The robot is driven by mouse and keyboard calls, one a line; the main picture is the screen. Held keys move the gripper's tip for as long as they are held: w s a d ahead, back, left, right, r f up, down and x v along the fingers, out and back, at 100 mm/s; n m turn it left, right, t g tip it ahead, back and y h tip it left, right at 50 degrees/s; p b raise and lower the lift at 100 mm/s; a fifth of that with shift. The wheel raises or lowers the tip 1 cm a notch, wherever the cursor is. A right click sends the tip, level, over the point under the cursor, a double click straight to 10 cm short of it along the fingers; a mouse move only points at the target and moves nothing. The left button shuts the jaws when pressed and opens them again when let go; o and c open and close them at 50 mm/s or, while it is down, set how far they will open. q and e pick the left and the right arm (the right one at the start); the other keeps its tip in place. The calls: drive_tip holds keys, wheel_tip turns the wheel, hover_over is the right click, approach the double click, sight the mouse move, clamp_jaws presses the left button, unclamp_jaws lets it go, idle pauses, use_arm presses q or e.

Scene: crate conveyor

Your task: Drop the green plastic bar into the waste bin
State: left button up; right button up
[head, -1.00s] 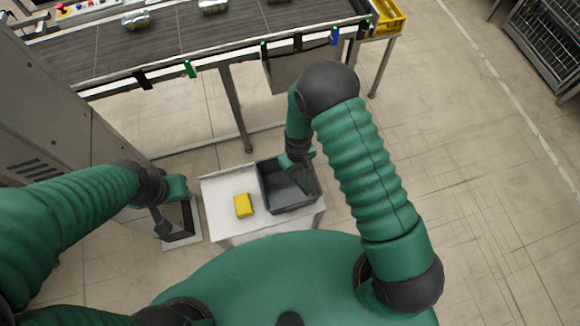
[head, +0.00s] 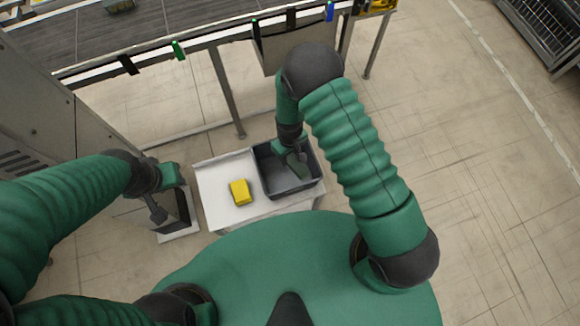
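I cannot make out a loose green plastic bar with certainty. A small green piece (head: 178,50) sits on the conveyor's near rail. My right gripper (head: 299,166) points down inside a dark grey open crate (head: 310,186) on a small white table. Its fingers are small and partly hidden by my wrist, so I cannot tell if they hold anything. My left gripper (head: 157,213) hangs at the left, over or beside an open-topped grey box (head: 181,236) on the floor, which may be the waste bin. Its finger opening is unclear.
A yellow block (head: 240,192) lies on the white table (head: 213,180), left of the crate. The conveyor (head: 130,40) crosses the back, with black and blue pieces on its rail. A grey cabinet (head: 60,120) stands left.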

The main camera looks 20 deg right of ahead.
drive_tip(key=o, duration=0.4)
drive_tip(key=shift+s+a+r, duration=0.1)
drive_tip(key=shift+a+r, duration=0.05)
drive_tip(key=shift+a, duration=0.3)
drive_tip(key=shift+o, duration=0.2)
drive_tip(key=shift+d, duration=0.5)
use_arm(q)
drive_tip(key=shift+s+a+f+b, duration=0.1)
drive_tip(key=shift+s+f+b, duration=0.05)
drive_tip(key=shift+f+b, duration=0.65)
use_arm(e)
wheel_tip(320, 180, up, 16)
drive_tip(key=shift+w+r, duration=0.2)
drive_tip(key=shift+a, duration=0.2)
